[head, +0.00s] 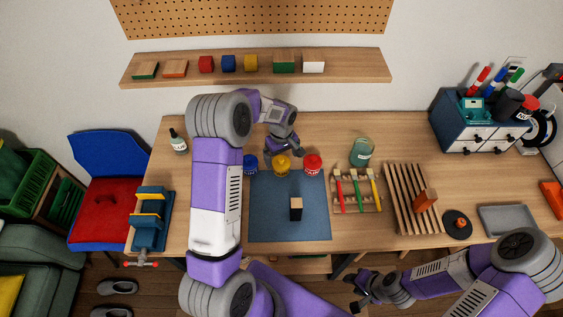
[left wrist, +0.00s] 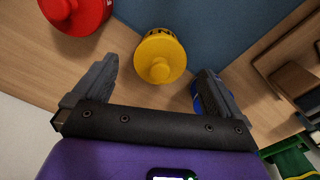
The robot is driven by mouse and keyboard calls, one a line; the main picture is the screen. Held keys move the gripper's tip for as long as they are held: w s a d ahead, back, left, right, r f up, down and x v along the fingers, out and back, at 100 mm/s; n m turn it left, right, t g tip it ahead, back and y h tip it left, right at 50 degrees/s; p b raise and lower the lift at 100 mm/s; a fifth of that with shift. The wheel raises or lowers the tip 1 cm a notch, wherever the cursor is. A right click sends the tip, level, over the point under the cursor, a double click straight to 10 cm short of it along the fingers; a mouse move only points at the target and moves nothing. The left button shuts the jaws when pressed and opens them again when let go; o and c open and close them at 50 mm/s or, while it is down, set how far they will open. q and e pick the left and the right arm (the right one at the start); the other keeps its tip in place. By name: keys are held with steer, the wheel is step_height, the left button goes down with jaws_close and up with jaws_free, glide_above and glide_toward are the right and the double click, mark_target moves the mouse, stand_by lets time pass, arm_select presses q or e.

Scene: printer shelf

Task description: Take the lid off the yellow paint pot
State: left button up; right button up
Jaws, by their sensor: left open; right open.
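The yellow paint pot (head: 281,168) stands on the wooden desk at the back edge of the blue mat (head: 265,222), between the blue pot (head: 250,164) and the red pot (head: 313,164). My left gripper (head: 283,149) is open just behind and above the yellow pot. In the left wrist view, the yellow pot's round lid (left wrist: 159,62) is on, lying between and slightly beyond my open fingertips, with no visible contact. The red pot (left wrist: 76,12) is beyond the left finger; the blue pot is mostly hidden by the right finger. My right gripper (head: 358,288) is open and empty in front of the desk.
A black-and-tan block (head: 296,209) stands on the mat. To the right are a rack of coloured pens (head: 356,191), a glass jar (head: 361,152) and a slatted wooden rack (head: 408,200). A shelf (head: 255,68) with coloured blocks hangs behind. A dropper bottle (head: 178,142) stands at back left.

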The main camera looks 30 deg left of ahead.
arm_select(q)
steer(key=shift+f, duration=0.65)
steer(key=c, duration=1.1)
